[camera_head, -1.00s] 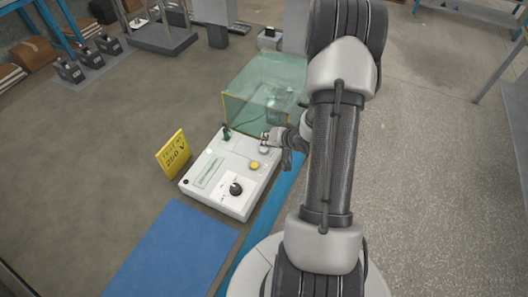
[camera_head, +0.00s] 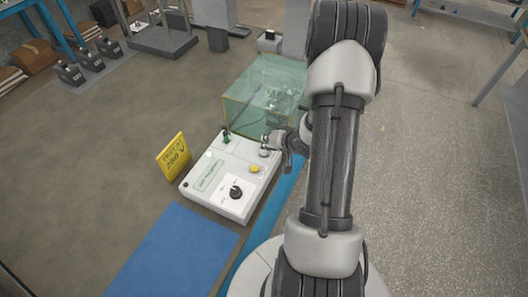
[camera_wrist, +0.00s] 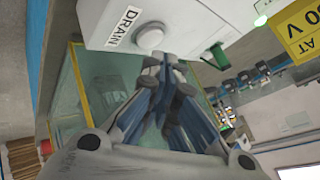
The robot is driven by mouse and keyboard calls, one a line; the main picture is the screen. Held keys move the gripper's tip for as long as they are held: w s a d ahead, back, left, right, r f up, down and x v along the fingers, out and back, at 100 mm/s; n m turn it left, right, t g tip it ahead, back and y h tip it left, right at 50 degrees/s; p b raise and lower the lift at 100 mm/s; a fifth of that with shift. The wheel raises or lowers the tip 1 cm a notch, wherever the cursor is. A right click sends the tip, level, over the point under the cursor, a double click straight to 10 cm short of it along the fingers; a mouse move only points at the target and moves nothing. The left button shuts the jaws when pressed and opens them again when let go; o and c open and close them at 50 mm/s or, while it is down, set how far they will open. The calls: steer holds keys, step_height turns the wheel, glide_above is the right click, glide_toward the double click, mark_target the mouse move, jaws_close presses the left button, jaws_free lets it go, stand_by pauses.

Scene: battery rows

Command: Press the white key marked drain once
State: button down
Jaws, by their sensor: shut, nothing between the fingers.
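The white round drain key (camera_wrist: 150,38) is on a white tester box, beside a label reading DRAIN (camera_wrist: 124,25) in the wrist view. In the head view the key (camera_head: 264,153) is at the box's far right corner. My gripper (camera_wrist: 161,62) is shut and empty. Its fingertips are close to the key's edge in the wrist view; I cannot tell whether they touch it. In the head view my gripper (camera_head: 268,143) is just beyond the key. The tester box (camera_head: 205,199) also carries a yellow button (camera_head: 254,169), a black dial (camera_head: 236,191) and a display (camera_head: 209,176).
A green see-through guard box (camera_head: 250,99) stands right behind the tester. A yellow sign (camera_head: 174,157) reading TEST AT 250 V stands at its left. A green-and-black part (camera_head: 226,135) rises from the tester's far edge. A blue mat (camera_head: 172,250) lies in front.

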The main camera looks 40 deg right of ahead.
stand_by(0.3)
steer(key=shift+f, duration=0.45)
steer(key=shift+f+b, duration=0.3)
steer(key=shift+f, duration=0.1)
stand_by(0.5)
steer(key=shift+r, duration=0.1)
steer(key=shift+r+p, duration=0.8)
steer(key=shift+p, duration=0.15)
step_height(320, 180, up, 5)
steer(key=p, duration=0.5)
